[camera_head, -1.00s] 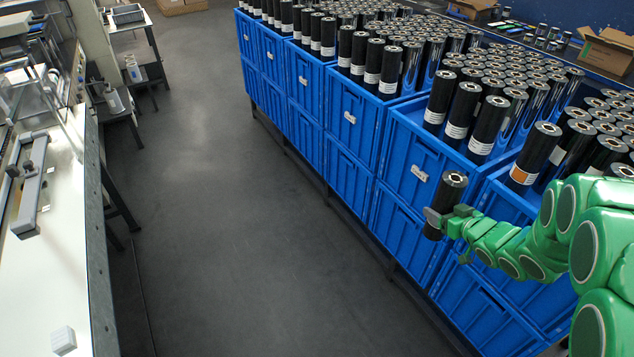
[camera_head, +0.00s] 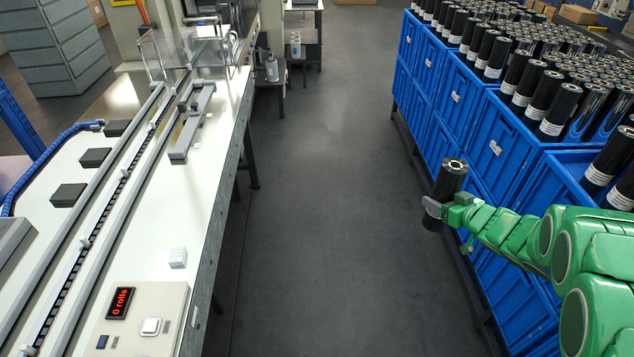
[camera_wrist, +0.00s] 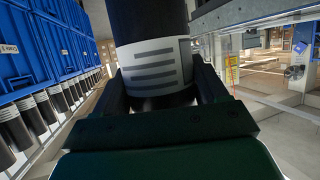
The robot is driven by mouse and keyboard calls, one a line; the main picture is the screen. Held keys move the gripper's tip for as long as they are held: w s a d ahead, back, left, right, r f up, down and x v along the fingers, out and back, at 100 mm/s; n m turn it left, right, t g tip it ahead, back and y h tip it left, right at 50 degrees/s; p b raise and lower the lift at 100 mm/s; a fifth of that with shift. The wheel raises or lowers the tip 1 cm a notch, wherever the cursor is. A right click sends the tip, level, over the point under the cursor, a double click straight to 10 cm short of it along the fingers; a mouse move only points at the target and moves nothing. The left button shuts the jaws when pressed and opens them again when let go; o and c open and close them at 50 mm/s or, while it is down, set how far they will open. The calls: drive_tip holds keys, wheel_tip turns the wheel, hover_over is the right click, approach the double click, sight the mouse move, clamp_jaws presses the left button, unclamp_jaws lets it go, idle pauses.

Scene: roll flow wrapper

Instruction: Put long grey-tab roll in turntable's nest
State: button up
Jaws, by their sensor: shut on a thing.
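My gripper (camera_head: 433,208) is shut on a black roll (camera_head: 448,180), which it holds nearly upright over the aisle, beside the blue crates. In the wrist view the held roll (camera_wrist: 152,65) shows a white label with grey lines and a grey block at its right edge. The roll's lower end is between the jaws in that view, and its far end is cut off by the frame. No turntable or nest can be made out in the head view.
Blue crates (camera_head: 499,145) full of black rolls line the right side. The dark floor (camera_head: 320,200) between is clear.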

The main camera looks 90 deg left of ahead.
drive_tip(key=s+a+r+n+g+h, duration=0.1)
drive_tip(key=s+a+n+g, duration=0.15)
drive_tip(key=s, duration=0.95)
drive_tip(key=s+a+r+n+g+h, duration=0.15)
drive_tip(key=s+a, duration=0.25)
drive_tip(key=s, duration=0.8)
drive_tip(key=s+a+r+n+g+h, duration=0.1)
drive_tip(key=s+a+n+g, duration=0.15)
drive_tip(key=s, duration=0.95)
drive_tip(key=s+d+r+n+g+h, duration=0.1)
drive_tip(key=s+d+n+h, duration=0.15)
drive_tip(key=s, duration=1.05)
drive_tip(key=s+d+r+n+g+h, duration=0.1)
drive_tip(key=s+d, duration=0.2)
drive_tip(key=s, duration=1)
drive_tip(key=s+d+r+n+g+h, duration=0.1)
drive_tip(key=s+d+r+h, duration=0.15)
drive_tip(key=s, duration=1.05)
wheel_tip(320, 180, down, 8)
drive_tip(key=shift+w+d, duration=0.2)
drive_tip(key=shift+d, duration=0.25)
drive_tip(key=shift+f+t, duration=0.1)
drive_tip(key=shift+t, duration=0.15)
drive_tip(key=o, duration=1.7)
drive_tip(key=shift+f, duration=0.1)
drive_tip(key=shift+v, duration=6.05)
